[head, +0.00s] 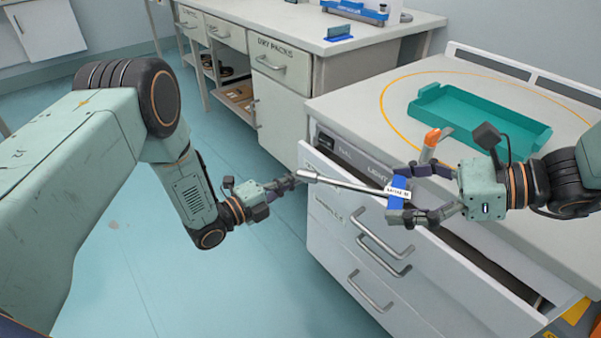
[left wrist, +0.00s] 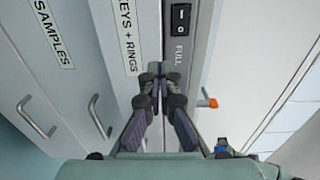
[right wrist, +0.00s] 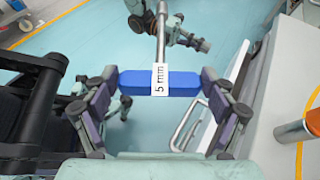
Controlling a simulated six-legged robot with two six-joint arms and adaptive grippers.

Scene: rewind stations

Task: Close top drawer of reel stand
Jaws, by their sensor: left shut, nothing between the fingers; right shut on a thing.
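The reel stand is the white cabinet (head: 345,105) at the right. Its top drawer (head: 440,268) stands partly open, with a dark gap behind its front. In the left wrist view that front reads "KEYS + RINGS" (left wrist: 128,55). My left gripper (head: 297,180) is shut and empty at the front's left end; its tips (left wrist: 157,72) overlap the front's upper edge there, and I cannot tell if they touch.
A teal tray (head: 480,112) lies on the stand's top. An orange-tipped part (head: 432,137) shows by my right gripper. A "SAMPLES" drawer (left wrist: 40,85) lies below the top one. Another bench (head: 285,28) with drawers stands behind. The blue floor (head: 190,290) is clear.

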